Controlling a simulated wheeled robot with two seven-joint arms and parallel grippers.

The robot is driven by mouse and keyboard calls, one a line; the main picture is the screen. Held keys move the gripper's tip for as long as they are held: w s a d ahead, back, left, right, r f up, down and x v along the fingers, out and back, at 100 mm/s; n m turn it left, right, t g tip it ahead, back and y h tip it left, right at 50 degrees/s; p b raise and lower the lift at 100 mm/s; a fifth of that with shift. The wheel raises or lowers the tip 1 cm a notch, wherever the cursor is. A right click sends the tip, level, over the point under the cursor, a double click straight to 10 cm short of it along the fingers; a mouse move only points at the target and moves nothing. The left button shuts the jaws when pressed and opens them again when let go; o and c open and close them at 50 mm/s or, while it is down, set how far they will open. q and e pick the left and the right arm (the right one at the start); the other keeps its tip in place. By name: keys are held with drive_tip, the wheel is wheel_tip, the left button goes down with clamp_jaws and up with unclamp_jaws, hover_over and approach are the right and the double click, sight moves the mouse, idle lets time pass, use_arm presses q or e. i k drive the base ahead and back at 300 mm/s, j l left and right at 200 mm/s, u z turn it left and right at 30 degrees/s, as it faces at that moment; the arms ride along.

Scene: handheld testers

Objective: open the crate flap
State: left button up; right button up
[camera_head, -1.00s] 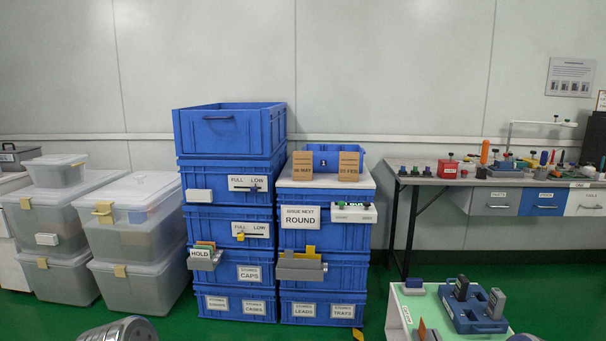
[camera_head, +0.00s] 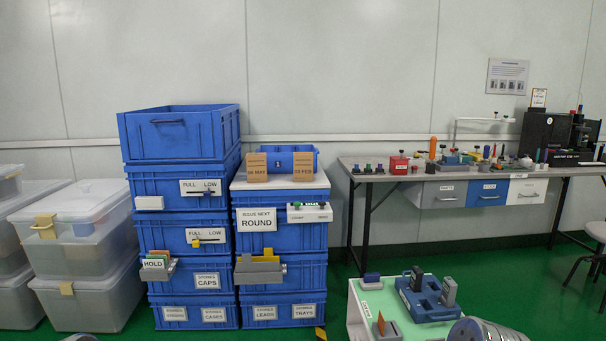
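Two stacks of blue crates stand against the wall. The left stack has an open-topped crate (camera_head: 178,135) on top, over crates with FULL/LOW slider labels and a crate labelled CAPS (camera_head: 188,281). The right stack has a crate labelled ROUND (camera_head: 300,234) above others labelled LEADS and TRAYS (camera_head: 282,310). I cannot tell which crate carries the flap; no flap stands open. Neither of my grippers shows; only metal parts of my arms enter at the bottom edge.
Clear lidded boxes (camera_head: 85,225) stand left of the stacks. A green-topped unit (camera_head: 371,300) with a blue tray of testers (camera_head: 428,300) is close at bottom right. A workbench (camera_head: 400,174) with drawers and a stool (camera_head: 594,252) are behind right. Green floor lies between.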

sight(160, 134)
drive_tip(key=i+j, duration=0.7)
